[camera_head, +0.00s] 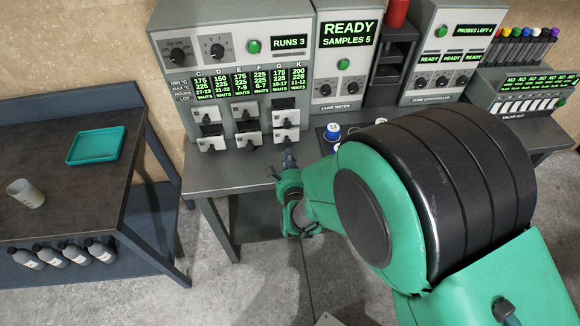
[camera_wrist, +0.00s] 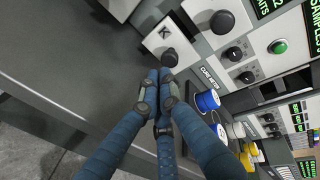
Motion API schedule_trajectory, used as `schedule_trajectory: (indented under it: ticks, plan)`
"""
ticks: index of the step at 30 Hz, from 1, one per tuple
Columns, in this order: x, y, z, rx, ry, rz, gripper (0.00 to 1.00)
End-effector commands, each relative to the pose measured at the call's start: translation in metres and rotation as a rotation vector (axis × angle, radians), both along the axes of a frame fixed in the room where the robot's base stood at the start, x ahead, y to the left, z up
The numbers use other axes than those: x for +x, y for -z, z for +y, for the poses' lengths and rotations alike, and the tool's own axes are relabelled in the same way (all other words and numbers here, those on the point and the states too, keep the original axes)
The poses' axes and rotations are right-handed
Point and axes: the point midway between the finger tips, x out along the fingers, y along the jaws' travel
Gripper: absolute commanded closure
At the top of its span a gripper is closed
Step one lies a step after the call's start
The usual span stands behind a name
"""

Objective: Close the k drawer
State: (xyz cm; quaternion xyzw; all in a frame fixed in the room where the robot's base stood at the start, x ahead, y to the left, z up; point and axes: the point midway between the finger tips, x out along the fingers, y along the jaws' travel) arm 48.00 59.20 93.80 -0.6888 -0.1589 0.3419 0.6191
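The K drawer (camera_wrist: 157,39) has a white front marked K and a black knob (camera_wrist: 170,57). In the head view the K drawer (camera_head: 292,135) is the lower right one in the block of small drawers. How far it stands out is hard to tell. My gripper (camera_wrist: 161,76) has its blue fingers drawn together, tips just in front of and very near the knob. Contact cannot be made out, and nothing shows between the fingers. In the head view my gripper (camera_head: 289,158) is small, in front of the K drawer.
Other drawers (camera_head: 246,139) with knobs sit beside and above. The grey bench top (camera_head: 222,176) is bare in front of them. A side table holds a teal tray (camera_head: 95,145).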

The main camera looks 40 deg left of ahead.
Motion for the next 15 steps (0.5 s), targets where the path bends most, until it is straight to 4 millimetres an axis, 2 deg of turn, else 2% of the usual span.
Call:
schedule_trajectory:
  ticks: [6,15]
  plan:
    - [0.0112,0.0007,0.0102,-0.001,0.000,0.001,1.00]
    - [0.0131,0.0001,0.0118,-0.001,0.000,0.001,1.00]
